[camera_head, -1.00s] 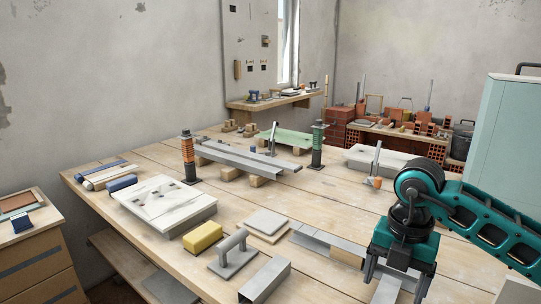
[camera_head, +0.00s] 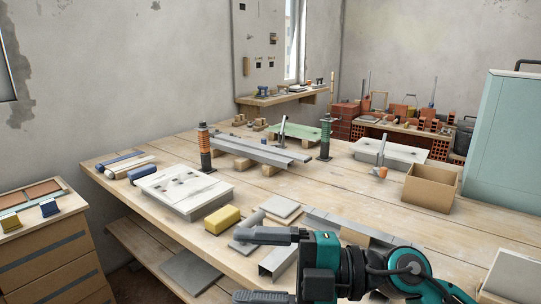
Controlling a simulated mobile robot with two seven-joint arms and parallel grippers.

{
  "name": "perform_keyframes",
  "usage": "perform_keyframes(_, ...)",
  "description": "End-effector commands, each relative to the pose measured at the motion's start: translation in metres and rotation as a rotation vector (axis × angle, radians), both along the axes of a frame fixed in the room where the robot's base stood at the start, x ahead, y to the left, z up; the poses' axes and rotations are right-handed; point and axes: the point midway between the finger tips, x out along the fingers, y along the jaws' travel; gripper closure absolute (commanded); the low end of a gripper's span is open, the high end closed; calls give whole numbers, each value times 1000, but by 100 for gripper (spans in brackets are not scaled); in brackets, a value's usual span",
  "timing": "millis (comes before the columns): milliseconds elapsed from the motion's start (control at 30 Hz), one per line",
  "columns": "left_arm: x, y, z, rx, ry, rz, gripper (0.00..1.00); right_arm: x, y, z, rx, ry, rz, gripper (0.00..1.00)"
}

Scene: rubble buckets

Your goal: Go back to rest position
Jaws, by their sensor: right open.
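My right gripper (camera_head: 238,266) is at the bottom middle of the head view, with its arm coming in from the lower right. Its two dark fingers point left and are spread wide apart. My left gripper is out of view.
A yellow sponge (camera_head: 222,220), a white slab (camera_head: 180,188), a cardboard box (camera_head: 431,187) and orange and green posts stand on the bench. A drawer cabinet (camera_head: 45,250) is at left. A pale green panel (camera_head: 505,140) stands at right. Floor shows between cabinet and bench.

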Motion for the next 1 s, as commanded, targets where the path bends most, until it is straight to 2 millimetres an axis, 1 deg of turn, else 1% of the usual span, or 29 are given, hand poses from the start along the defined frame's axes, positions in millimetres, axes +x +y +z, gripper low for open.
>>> perform_keyframes(33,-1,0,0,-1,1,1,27,1,0,15,125,24,-57,18)
perform_keyframes(100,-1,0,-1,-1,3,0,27,10,-9,35,286,59,-165,18)
perform_keyframes(167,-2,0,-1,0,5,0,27,20,-22,47,411,102,-270,18)
perform_keyframes(200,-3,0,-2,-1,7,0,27,28,-33,52,483,135,-349,18)
perform_keyframes(267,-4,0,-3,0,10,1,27,40,-52,54,578,194,-474,18)
perform_keyframes(367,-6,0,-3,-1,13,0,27,57,-89,42,694,314,-698,18)
perform_keyframes(400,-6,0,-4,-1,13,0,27,63,-105,32,723,370,-793,18)
perform_keyframes(467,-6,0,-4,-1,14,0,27,68,-128,13,751,462,-935,18)
perform_keyframes(500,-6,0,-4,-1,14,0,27,70,-143,-3,757,526,-1029,18)
perform_keyframes(567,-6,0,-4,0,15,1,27,67,-164,-31,748,632,-1168,18)
perform_keyframes(600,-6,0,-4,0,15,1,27,63,-177,-51,729,707,-1258,18)
perform_keyframes(633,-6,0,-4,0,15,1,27,58,-186,-67,709,765,-1323,18)
perform_keyframes(667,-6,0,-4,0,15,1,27,52,-194,-83,682,826,-1385,18)
perform_keyframes(700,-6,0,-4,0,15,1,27,41,-203,-105,640,909,-1463,18)
perform_keyframes(767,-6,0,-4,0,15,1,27,21,-214,-136,562,1031,-1565,18)
perform_keyframes(800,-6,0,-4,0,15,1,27,7,-219,-153,507,1105,-1618,18)
perform_keyframes(867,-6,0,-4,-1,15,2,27,-14,-224,-175,427,1204,-1680,18)
perform_keyframes(900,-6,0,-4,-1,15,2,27,-27,-227,-187,375,1263,-1711,18)
perform_keyframes(1000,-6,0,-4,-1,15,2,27,-59,-229,-211,250,1392,-1764,18)
